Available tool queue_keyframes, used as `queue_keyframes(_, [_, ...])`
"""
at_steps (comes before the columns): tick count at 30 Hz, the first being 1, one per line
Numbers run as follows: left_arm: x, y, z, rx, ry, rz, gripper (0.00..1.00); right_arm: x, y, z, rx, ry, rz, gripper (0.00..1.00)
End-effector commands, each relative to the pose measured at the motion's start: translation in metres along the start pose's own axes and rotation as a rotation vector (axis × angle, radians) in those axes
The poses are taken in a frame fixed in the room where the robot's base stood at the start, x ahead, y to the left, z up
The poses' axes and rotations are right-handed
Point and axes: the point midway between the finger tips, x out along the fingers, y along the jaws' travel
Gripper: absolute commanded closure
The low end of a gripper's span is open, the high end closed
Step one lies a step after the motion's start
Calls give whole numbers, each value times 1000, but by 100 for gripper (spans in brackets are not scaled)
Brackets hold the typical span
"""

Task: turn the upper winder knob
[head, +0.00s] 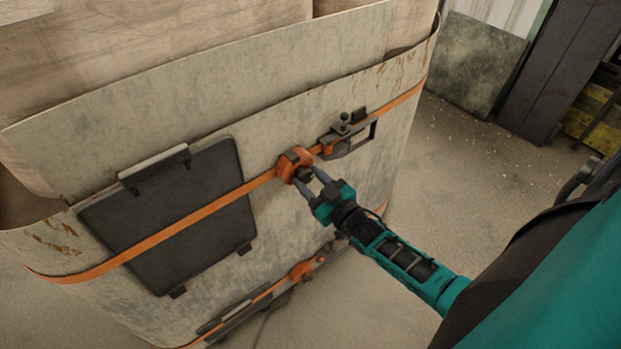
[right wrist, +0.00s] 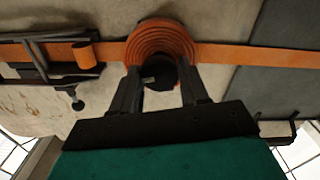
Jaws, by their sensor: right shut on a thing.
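The upper winder (head: 289,160) is a coil of orange strap on the front of a large wrapped load. Its dark knob (head: 304,174) sticks out toward my right gripper (head: 312,183). In the right wrist view the knob (right wrist: 160,72) sits between the two fingers of the right gripper (right wrist: 160,88), in front of the orange coil (right wrist: 160,40). The right gripper is shut on the knob. A second orange winder (head: 301,270) is lower on the load, on another strap. My left gripper is not in view.
A metal buckle (head: 348,135) is on the upper strap just right of the winder. A dark panel (head: 170,220) hangs left of it, behind the strap. Open concrete floor (head: 470,170) lies to the right, with dark equipment (head: 555,70) beyond.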

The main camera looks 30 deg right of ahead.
Motion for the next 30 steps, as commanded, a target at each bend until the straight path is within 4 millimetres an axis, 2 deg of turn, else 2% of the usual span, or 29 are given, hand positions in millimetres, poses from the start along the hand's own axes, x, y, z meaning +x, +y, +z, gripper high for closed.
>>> queue_keyframes(7, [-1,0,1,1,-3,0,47,0,0,0,63,-1,1,86])
queue_keyframes(21, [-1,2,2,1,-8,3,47,0,0,1,71,-1,1,86])
queue_keyframes(22, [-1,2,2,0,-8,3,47,0,0,1,71,-1,1,53])
queue_keyframes(29, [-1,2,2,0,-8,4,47,0,0,0,70,-1,0,31])
queue_keyframes(30, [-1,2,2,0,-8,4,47,0,0,0,70,-1,0,31])
